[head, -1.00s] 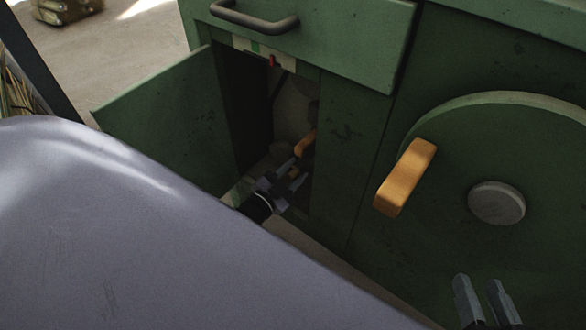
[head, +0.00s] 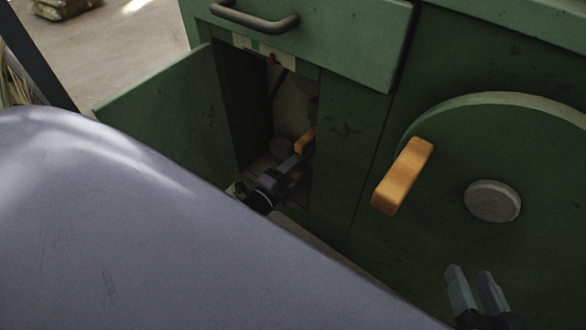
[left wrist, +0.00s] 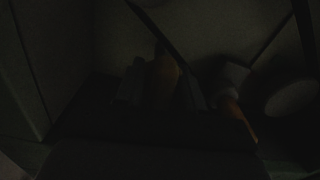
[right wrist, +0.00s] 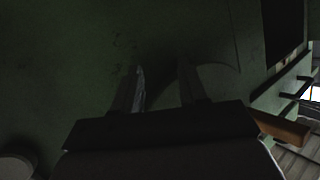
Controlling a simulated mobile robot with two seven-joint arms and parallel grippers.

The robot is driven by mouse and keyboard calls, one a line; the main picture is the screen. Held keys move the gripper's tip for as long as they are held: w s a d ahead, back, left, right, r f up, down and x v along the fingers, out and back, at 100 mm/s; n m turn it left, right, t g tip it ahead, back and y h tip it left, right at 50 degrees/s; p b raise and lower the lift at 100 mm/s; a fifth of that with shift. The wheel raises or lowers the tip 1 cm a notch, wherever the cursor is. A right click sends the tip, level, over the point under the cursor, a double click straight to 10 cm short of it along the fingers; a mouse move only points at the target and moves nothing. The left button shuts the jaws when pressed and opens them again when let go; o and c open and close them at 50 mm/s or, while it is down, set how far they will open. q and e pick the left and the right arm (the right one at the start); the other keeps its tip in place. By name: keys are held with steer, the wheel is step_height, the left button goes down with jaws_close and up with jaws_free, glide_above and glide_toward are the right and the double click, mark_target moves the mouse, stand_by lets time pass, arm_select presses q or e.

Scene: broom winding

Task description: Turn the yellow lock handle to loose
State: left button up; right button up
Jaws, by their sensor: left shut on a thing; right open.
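The yellow lock handle (head: 306,140) shows as a small orange piece inside the open compartment of the green cabinet. My left gripper (head: 299,158) reaches into the compartment and is shut on the handle. In the dark left wrist view, a dull orange-brown piece (left wrist: 163,82) sits between the left fingers, and another orange piece (left wrist: 237,116) shows to their right, apart from them.
The green wheel (head: 480,130) carries a large orange crank handle (head: 403,177) and a grey hub (head: 493,201). The open cabinet door (head: 165,115) stands left of the compartment. A drawer with a dark pull (head: 255,20) is above. My grey body covers the lower left.

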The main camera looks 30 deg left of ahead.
arm_select(q)
steer(key=shift+m, duration=0.9)
steer(key=o, duration=0.7)
steer(key=shift+s, duration=0.1)
